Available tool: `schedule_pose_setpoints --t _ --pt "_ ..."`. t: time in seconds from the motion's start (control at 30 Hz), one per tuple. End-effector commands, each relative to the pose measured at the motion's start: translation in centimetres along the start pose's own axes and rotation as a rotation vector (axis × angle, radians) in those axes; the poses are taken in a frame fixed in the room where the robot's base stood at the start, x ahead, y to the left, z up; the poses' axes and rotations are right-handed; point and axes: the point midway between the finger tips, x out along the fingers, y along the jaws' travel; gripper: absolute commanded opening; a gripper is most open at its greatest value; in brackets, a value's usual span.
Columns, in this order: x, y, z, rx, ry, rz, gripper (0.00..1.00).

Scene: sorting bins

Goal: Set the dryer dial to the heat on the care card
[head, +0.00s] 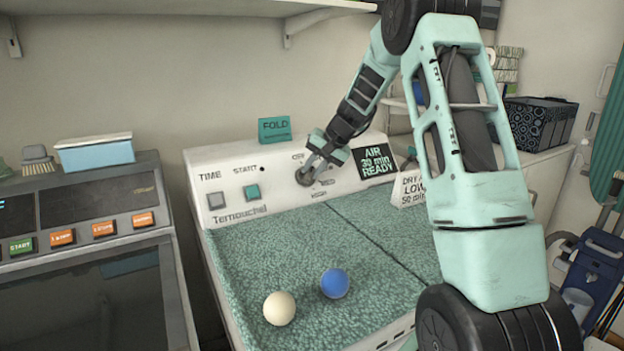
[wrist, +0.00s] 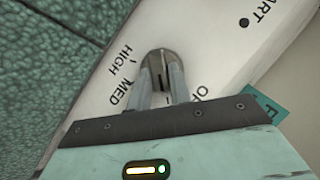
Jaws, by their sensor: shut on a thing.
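The dryer dial (head: 304,177) is a round metal knob on the white sloped control panel. In the wrist view the dial (wrist: 159,54) shows beyond my fingers, with HIGH and MED printed on one side and part of OFF on the other. My gripper (head: 310,168) is shut on the dial, and it also shows in the wrist view (wrist: 162,82). Its fingers hide the dial's pointer and other labels. The dryer display (head: 373,161) reads AIR, about 30 min, READY. The care card (head: 409,188), partly behind my arm, reads DRY, LOW, 50 min.
A grey button (head: 216,199) and a teal button (head: 252,192) sit left of the dial. A teal FOLD card (head: 274,129) stands behind the panel. A white ball (head: 279,308) and blue ball (head: 334,283) rest on the green dryer top. Another machine (head: 90,205) stands at left.

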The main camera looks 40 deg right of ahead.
Motion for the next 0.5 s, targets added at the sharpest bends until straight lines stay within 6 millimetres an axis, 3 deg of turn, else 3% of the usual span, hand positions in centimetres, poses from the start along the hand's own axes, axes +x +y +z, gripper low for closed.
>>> schedule_pose_setpoints --t 0.5 --pt "0.46 1.05 0.23 0.398 0.002 -0.233 0.0"
